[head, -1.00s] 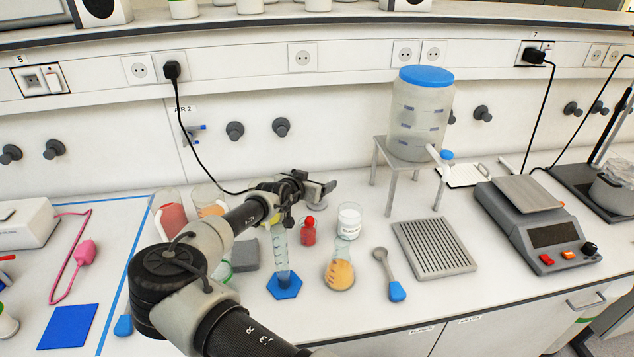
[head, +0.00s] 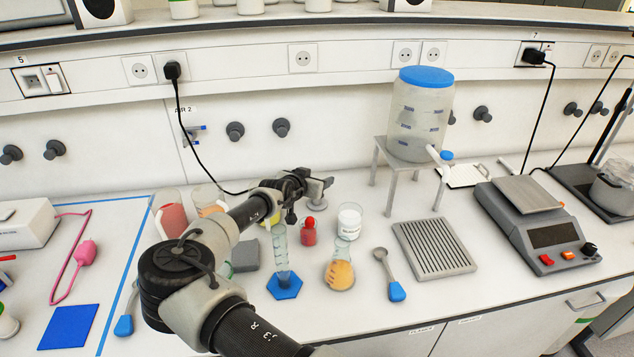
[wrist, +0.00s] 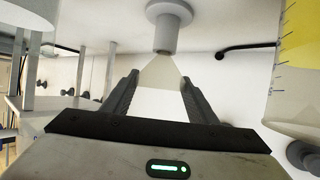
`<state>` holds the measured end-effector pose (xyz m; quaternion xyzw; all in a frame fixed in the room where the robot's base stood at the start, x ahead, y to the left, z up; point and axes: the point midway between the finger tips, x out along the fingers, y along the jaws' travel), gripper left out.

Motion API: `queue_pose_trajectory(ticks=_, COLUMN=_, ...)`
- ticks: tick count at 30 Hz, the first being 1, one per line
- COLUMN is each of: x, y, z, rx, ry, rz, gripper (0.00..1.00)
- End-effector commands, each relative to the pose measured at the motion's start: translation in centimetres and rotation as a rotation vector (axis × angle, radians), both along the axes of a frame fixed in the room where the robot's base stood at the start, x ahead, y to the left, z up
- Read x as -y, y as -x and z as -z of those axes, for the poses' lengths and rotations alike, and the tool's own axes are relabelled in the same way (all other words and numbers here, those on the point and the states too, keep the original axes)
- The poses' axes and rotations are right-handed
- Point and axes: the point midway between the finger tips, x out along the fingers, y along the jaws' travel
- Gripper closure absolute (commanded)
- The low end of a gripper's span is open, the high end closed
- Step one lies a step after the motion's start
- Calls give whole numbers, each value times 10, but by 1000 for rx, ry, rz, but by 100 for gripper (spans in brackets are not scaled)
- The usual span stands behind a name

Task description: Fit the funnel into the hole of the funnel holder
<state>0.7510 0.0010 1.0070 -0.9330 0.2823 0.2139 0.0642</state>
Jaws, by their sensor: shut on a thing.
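My gripper (wrist: 159,79) is shut on the funnel (wrist: 161,71), a pale translucent cone between its fingertips in the wrist view. That view is upside down, with the bench at the top. The funnel's narrow end meets the free end of the funnel holder (wrist: 163,27), a grey post with a wide flange on the bench. Whether the spout is inside the hole or just above it, I cannot tell. In the head view my gripper (head: 314,182) is behind the red bottle, over the grey holder, and the funnel is not clearly visible.
A measuring cylinder (head: 281,253), red bottle (head: 308,236), white jar (head: 349,218) and orange-filled flask (head: 340,273) stand in front of the gripper. The tank on its stand (head: 378,165) is to the right. A yellow-filled vessel (wrist: 299,60) is close at right in the wrist view.

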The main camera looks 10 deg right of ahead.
Motion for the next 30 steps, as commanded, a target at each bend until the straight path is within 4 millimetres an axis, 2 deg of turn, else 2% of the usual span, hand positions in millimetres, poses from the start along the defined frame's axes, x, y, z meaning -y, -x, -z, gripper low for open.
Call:
queue_pose_trajectory(ticks=9, x=-1, y=-1, z=-62, rx=4, ry=-5, rz=1, gripper=72)
queue_pose_trajectory(ticks=15, x=0, y=0, z=-90, rx=1, ry=-1, rz=1, gripper=72)
queue_pose_trajectory(ticks=19, x=1, y=0, z=-95, rx=2, ry=-3, rz=0, gripper=72)
queue_pose_trajectory(ticks=30, x=1, y=0, z=-76, rx=4, ry=-4, rz=-1, gripper=72)
